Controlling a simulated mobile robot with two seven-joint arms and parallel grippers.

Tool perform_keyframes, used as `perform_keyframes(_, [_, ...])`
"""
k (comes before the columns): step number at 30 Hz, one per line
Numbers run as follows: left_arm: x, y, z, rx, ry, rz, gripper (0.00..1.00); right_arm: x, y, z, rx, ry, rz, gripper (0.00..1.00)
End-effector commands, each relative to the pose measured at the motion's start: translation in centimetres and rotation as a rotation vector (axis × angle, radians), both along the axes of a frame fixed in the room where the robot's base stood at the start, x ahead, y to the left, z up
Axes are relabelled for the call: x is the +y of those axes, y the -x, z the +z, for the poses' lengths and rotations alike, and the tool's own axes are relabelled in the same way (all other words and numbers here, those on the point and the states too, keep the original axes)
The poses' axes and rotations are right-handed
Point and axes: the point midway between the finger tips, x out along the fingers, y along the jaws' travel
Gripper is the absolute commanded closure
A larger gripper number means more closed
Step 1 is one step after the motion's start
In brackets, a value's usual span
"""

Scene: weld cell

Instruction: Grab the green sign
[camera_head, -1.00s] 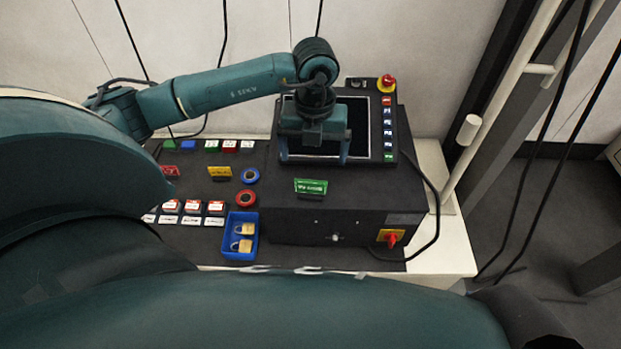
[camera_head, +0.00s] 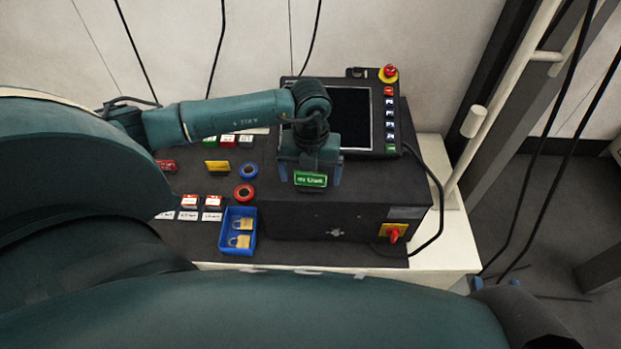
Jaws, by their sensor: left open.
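The green sign (camera_head: 311,180) with white lettering stands on top of the black control box, near its front edge. My left gripper (camera_head: 311,177) is open just above and behind the sign. One finger shows on each side of it, and I cannot tell whether they touch it. The gripper body hides the area behind the sign. My right gripper is not recognisable in the view.
The black control box (camera_head: 350,215) carries a screen (camera_head: 352,118), a red emergency button (camera_head: 388,73) and a red-yellow switch (camera_head: 392,232). Left of it are a blue padlock tray (camera_head: 253,243), a blue ring (camera_head: 248,170), a red ring (camera_head: 243,193) and a yellow sign (camera_head: 216,167).

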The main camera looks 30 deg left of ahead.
Motion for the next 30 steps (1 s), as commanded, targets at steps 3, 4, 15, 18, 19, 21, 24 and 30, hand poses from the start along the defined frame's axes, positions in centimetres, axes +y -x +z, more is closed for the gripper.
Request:
perform_keyframes(3, [0.0,0.0,0.0,0.000,0.001,0.000,0.12,0.0,0.0,0.0,0.001,0.000,0.000,0.64])
perform_keyframes(4, [0.0,0.0,0.0,0.000,0.001,0.000,0.15,0.0,0.0,0.0,0.001,0.000,0.000,0.64])
perform_keyframes(15, [0.0,0.0,0.1,0.000,0.001,0.000,0.45,0.0,0.0,0.0,0.002,0.000,0.001,0.64])
perform_keyframes(18, [0.0,0.0,0.1,0.000,0.001,0.000,0.53,0.0,0.0,0.0,0.002,0.000,0.001,0.64])
perform_keyframes(19, [0.0,0.0,0.1,0.000,0.001,0.000,0.56,0.0,0.0,0.0,0.003,0.000,0.000,0.64])
perform_keyframes(21, [0.0,0.0,0.1,-0.001,0.000,0.000,0.56,0.0,0.0,0.0,0.003,0.000,0.000,0.64])
perform_keyframes(24, [0.0,0.0,0.1,-0.001,0.000,0.000,0.56,0.0,0.0,0.0,0.003,0.000,0.000,0.64])
perform_keyframes(30, [0.0,-0.2,1.7,-0.005,0.002,0.000,0.56,0.0,0.1,0.2,0.020,0.002,0.000,0.64])
